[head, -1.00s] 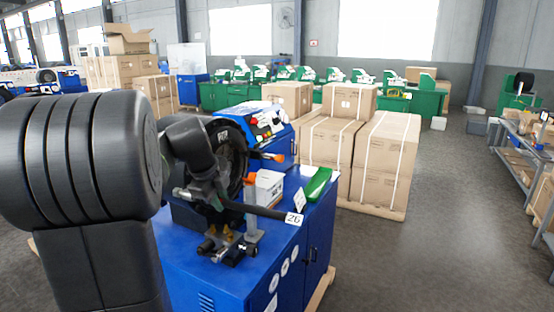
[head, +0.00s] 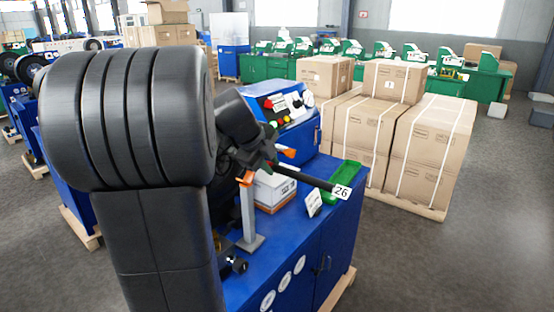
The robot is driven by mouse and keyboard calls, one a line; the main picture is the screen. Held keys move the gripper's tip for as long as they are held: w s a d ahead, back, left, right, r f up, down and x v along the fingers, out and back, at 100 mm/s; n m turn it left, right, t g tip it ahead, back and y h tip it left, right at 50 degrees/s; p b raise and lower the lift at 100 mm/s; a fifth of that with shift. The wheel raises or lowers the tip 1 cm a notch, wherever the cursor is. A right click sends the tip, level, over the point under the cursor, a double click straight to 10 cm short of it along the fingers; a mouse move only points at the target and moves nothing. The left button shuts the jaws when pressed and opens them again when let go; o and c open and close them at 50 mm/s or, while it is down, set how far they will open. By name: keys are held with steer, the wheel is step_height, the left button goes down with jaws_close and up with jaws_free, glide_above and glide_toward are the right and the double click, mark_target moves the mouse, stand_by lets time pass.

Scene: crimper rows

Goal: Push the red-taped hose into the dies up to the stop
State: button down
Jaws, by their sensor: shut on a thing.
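A black hose (head: 308,179) with a white tag marked 26 at its right end sticks out to the right of my gripper (head: 262,163). My gripper is dark, partly hidden behind my arm, and shut on the hose. A small red patch shows near the grip; I cannot tell if it is tape. The blue crimper (head: 300,140) with its button panel stands behind. Its die opening and the hose's other end are hidden by my arm, so I cannot tell how the hose sits to the dies.
A grey post (head: 247,218) with an orange top stands on the blue cabinet (head: 290,255) below the gripper. A white box (head: 275,190) and a green tray (head: 344,182) lie on the cabinet. Strapped cartons (head: 432,150) stand to the right. Floor at front right is clear.

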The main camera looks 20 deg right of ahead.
steer(key=w+a+f+b, duration=0.3)
steer(key=w+f, duration=0.2)
steer(key=f, duration=0.1)
steer(key=shift+w+a, duration=0.4)
stand_by(0.8)
steer(key=shift+f+b, duration=0.4)
steer(key=shift+b, duration=0.5)
stand_by(0.5)
jaws_free()
stand_by(0.4)
